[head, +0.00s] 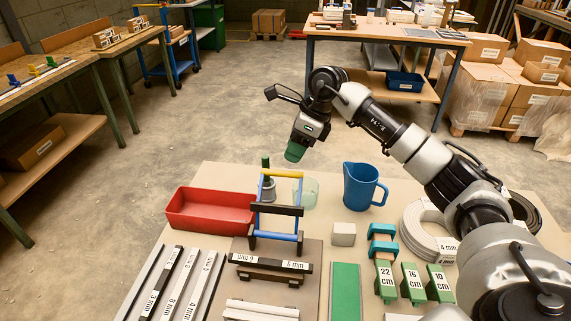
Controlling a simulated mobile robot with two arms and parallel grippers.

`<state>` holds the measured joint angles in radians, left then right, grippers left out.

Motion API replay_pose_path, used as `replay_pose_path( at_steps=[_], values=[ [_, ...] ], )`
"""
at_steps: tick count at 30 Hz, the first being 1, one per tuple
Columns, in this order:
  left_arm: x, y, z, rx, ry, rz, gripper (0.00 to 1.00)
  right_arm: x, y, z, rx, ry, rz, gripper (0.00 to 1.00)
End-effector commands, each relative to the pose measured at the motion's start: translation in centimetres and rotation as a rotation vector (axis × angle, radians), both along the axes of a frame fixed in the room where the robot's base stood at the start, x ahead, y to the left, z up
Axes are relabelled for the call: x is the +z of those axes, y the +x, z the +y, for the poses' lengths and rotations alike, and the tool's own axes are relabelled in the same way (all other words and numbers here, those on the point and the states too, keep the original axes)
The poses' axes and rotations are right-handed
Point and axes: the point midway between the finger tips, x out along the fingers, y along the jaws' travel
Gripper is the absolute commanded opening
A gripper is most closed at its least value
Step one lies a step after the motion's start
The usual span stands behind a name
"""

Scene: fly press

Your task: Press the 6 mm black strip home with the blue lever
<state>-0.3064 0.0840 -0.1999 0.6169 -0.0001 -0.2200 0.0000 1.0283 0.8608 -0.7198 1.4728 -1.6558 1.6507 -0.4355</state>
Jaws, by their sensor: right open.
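The 6 mm black strip (270,263) lies across a brown block on a dark board, its white labels facing up. Whether it is seated cannot be told. Just behind stands an upright frame with a yellow bar at the top, a black bar (277,209) in the middle and a blue bar (276,236) low down. The blue bar appears to be the blue lever. My right gripper (296,152) hangs in the air behind and above the frame, with green fingertips, open and apart from the strip and bars. My left gripper is out of view.
A red tray (210,211) stands left of the frame, a blue jug (362,187) and clear cup (306,193) behind right. Strips lie front left. Green blocks (411,284) and a cable coil (428,231) are at right. A green mat (345,292) lies bare between.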

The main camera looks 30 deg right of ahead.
Motion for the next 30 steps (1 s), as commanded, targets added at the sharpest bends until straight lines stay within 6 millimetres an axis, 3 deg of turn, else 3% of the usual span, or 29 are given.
replay_pose_path(
  at_steps=[9, 21, 23, 30],
  values=[
    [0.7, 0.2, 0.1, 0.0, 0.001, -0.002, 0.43, -4.6, 0.6, 1.9, 0.001, 0.0, 0.001, 0.43],
    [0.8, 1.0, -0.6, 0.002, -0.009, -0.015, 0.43, -5.5, 0.7, 2.3, 0.0, -0.001, 0.001, 0.43],
    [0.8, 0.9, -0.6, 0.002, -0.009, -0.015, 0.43, -5.5, 0.7, 2.3, 0.0, -0.001, 0.0, 0.37],
    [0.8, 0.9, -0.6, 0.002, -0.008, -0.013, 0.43, -5.5, 0.7, 2.3, 0.0, -0.001, 0.0, 0.0]
  ],
)
